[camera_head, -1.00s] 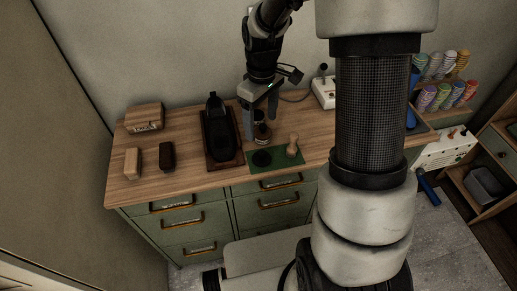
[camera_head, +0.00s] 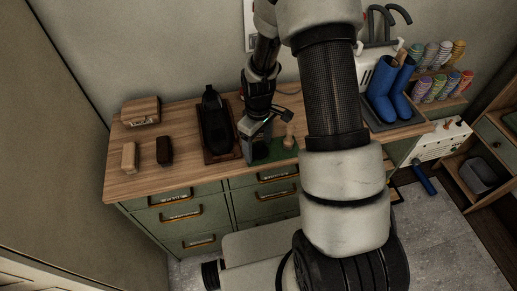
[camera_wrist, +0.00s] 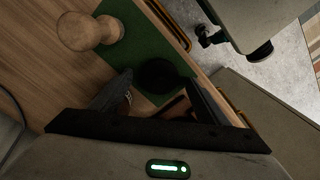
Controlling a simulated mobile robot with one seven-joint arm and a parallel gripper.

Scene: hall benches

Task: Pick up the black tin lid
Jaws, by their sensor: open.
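The black tin lid (camera_wrist: 158,75) lies on the green mat (camera_wrist: 122,50), a dark disc near the mat's edge in the wrist view. My gripper (camera_wrist: 159,80) is open, with one finger on each side of the lid in that view. I cannot tell whether the fingers touch it or how high they are above the mat. In the head view my gripper (camera_head: 259,156) points down over the mat and hides the lid.
A wooden-knobbed tool (camera_wrist: 88,32) stands on the mat close to my gripper. A boot on a brown board (camera_head: 215,127) is just left. Two brushes (camera_head: 164,151) and a wooden box (camera_head: 141,111) sit further left. Blue boots (camera_head: 382,88) stand right.

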